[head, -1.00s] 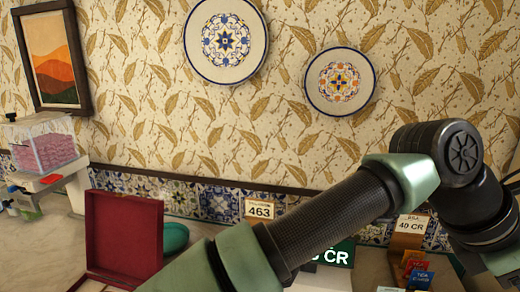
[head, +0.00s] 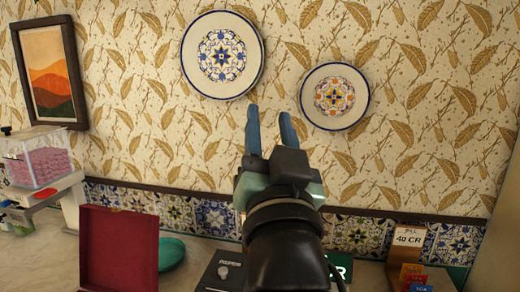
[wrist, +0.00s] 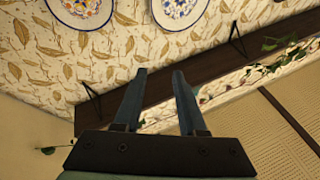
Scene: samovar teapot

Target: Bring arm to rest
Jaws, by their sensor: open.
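My gripper (head: 268,130) is raised in the middle of the head view, its two blue fingers pointing up in front of the patterned wall. The fingers are apart and nothing is between them. In the wrist view my gripper (wrist: 158,75) also shows open and empty, with a dark wall shelf (wrist: 205,62) behind the fingertips. My arm comes up from the bottom of the head view and hides part of the counter.
Two plates hang on the wall, a blue one (head: 222,55) and an orange-centred one (head: 335,97). An open red box (head: 118,250), a green dish (head: 171,254), a scale with a clear bin (head: 35,160) and a price sign (head: 409,237) stand along the counter.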

